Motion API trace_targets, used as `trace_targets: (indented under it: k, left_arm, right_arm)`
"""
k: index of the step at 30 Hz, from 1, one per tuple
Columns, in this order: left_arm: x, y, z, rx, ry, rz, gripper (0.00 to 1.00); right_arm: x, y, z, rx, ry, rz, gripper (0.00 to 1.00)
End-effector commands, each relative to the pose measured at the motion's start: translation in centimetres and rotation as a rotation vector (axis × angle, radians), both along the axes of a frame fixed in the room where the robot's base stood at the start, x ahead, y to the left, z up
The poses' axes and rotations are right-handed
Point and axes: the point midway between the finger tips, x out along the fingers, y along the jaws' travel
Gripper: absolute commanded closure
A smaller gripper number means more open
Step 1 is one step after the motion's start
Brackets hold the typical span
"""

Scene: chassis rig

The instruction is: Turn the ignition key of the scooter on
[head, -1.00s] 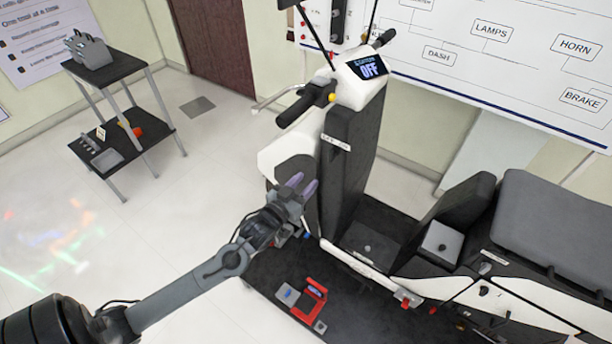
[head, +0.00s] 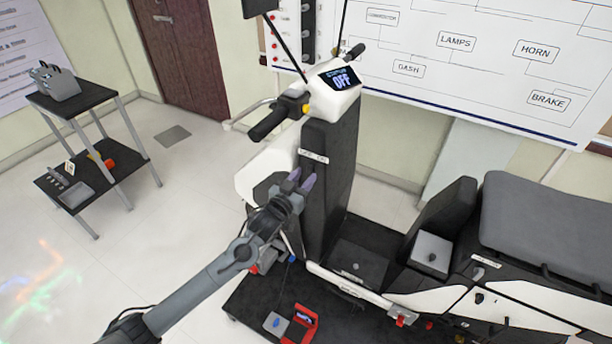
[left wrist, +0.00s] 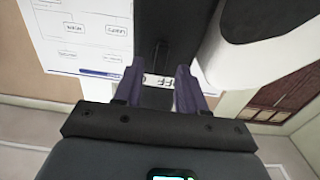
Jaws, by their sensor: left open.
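The scooter's black front column (head: 331,185) stands in the middle of the head view, with its dash display (head: 341,80) reading OFF. A small white switch label (head: 313,156) is on the column's rider side. My left gripper (head: 301,180) is at the column just below this label, its purple fingers open. In the left wrist view the open fingers (left wrist: 158,78) are spread before the column, with the label (left wrist: 158,80) partly seen between them. I cannot make out the ignition key itself. My right gripper is not in view.
The handlebar grip (head: 268,123) juts out above my left gripper. The scooter seat (head: 545,225) is at the right. A red-and-grey item (head: 300,324) lies on the dark platform (head: 255,300). A black shelf cart (head: 75,95) stands at the far left; the floor between is clear.

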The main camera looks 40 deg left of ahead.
Motion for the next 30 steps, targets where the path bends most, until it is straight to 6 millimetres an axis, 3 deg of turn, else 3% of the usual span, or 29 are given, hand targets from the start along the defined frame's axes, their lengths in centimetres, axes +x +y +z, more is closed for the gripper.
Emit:
trace_targets:
  k: [6,17,25,30]
  left_arm:
    - [1.6,0.3,0.0,-0.001,0.0,0.0,0.6]
    - [1.9,0.3,0.0,-0.001,-0.001,0.0,0.6]
    - [1.8,0.3,0.0,-0.001,0.0,0.0,1.0]
    - [1.8,0.3,0.0,0.0,0.0,0.0,1.0]
  right_arm:
    - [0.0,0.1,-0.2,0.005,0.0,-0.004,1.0]
    - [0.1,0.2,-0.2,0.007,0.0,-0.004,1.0]
    - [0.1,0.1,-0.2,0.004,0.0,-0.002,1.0]
    - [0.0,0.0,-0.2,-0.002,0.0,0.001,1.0]
